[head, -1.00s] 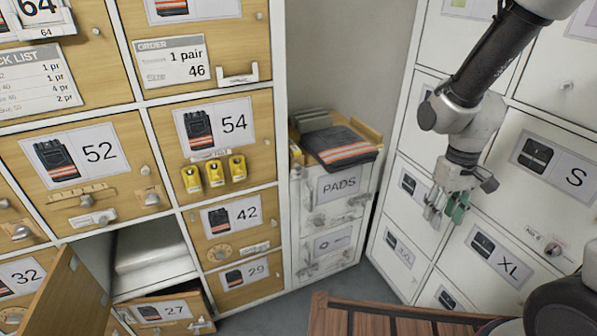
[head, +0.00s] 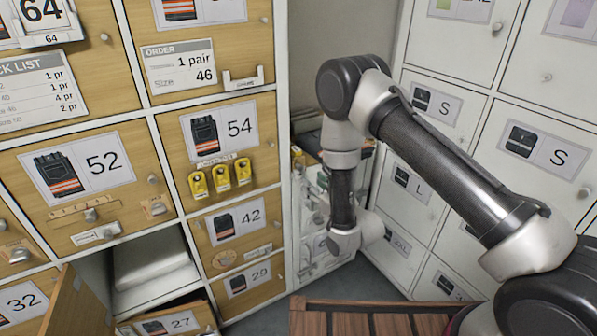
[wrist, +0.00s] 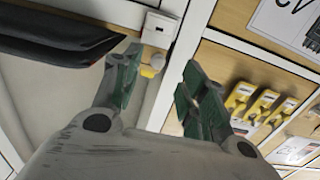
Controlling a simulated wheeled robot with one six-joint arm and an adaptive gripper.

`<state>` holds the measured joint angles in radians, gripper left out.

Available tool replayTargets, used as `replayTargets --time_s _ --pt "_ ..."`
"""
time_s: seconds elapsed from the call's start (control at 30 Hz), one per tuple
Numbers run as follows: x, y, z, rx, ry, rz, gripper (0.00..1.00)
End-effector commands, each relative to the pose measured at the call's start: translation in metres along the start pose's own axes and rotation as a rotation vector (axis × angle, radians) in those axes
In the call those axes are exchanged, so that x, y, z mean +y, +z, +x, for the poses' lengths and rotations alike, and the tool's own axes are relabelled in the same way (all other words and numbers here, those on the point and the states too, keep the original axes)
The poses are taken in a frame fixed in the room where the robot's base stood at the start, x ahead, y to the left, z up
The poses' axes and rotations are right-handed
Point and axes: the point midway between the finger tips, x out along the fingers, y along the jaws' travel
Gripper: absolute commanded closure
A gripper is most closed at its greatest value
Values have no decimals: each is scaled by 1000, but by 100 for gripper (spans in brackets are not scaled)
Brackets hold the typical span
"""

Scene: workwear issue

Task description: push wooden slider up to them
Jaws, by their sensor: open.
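My gripper (wrist: 160,68) is open and empty in the wrist view, with green pads on both fingers. In the head view my own arm hides it. Dark folded workwear (wrist: 70,40) lies at upper left in the wrist view, beside the left finger. In the head view only a dark edge of this workwear (head: 366,150) shows behind my arm, on top of the pads cabinet. I cannot clearly pick out a wooden slider there. A wooden strip with a knob (head: 90,214) is on door 52 (head: 120,150).
Yellow tags (head: 222,177) hang on door 54; they also show right of my gripper in the wrist view (wrist: 240,100). White lockers (head: 450,110) stand at right. An open wooden door (head: 75,305) juts out at lower left. A slatted wooden surface (head: 370,318) is at the bottom.

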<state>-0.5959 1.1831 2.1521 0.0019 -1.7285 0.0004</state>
Motion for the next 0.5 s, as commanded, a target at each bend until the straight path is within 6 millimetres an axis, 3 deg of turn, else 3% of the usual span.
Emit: replayTargets --time_s 0.17,0.5 --pt "0 -11 14 42 0 0 57" --pt "0 -12 67 39 0 0 57"
